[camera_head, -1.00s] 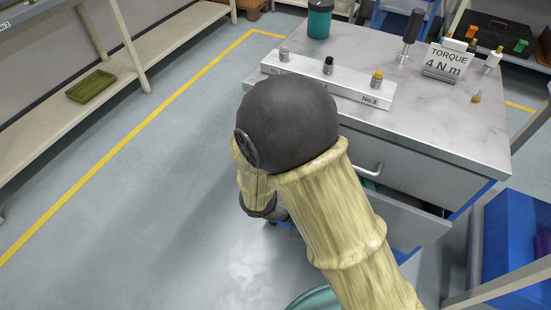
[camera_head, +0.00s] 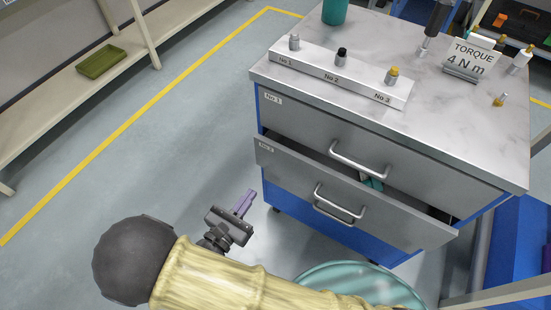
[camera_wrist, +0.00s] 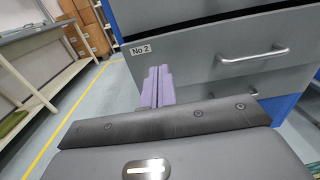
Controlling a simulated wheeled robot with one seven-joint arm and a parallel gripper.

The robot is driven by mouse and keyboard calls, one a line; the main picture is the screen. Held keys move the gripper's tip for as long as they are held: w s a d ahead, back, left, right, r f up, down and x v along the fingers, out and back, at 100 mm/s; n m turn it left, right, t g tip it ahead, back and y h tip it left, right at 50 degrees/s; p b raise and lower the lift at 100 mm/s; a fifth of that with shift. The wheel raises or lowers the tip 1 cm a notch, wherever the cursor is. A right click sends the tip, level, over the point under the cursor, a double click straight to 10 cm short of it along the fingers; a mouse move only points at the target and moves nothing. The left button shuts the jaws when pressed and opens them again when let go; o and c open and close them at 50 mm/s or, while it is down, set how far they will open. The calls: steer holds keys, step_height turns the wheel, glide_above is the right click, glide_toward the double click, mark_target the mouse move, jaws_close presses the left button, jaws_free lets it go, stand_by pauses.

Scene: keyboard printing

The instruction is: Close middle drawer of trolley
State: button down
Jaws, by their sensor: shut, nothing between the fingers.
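The trolley (camera_head: 262,172) is a blue and grey cabinet with a marble-look top. Its middle drawer (camera_head: 285,167), labelled No 2, stands partly open below the shut No 1 drawer (camera_head: 290,125). The middle drawer's front also shows in the wrist view (camera_wrist: 190,72) with its bar handle (camera_wrist: 252,55). My gripper (camera_head: 247,198) is shut and empty, to the left of the drawer front in the head view. Its purple fingers (camera_wrist: 157,87) appear in front of the drawer's left part in the wrist view; I cannot tell whether they touch it.
A holder with labelled bits (camera_head: 335,75), a torque sign (camera_head: 471,60) and a teal container (camera_head: 335,11) stand on the trolley top. A round teal object (camera_head: 340,280) is at the bottom. The floor to the left is clear up to a shelf (camera_head: 75,95).

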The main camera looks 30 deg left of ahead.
mark_target(282, 151)
steer(key=shift+w, duration=0.15)
steer(key=w, duration=0.4)
steer(key=w+b, duration=0.1)
steer(key=w, duration=0.4)
steer(key=w+d+b, duration=0.1)
steer(key=w, duration=0.3)
steer(key=shift+w+d, duration=0.1)
steer(key=shift+w, duration=0.25)
steer(key=w, duration=0.4)
steer(key=shift+w+d+p, duration=0.15)
steer(key=shift+w+p, duration=0.15)
steer(key=shift+p, duration=0.05)
steer(key=shift+r, duration=0.15)
steer(key=shift+w, duration=0.1)
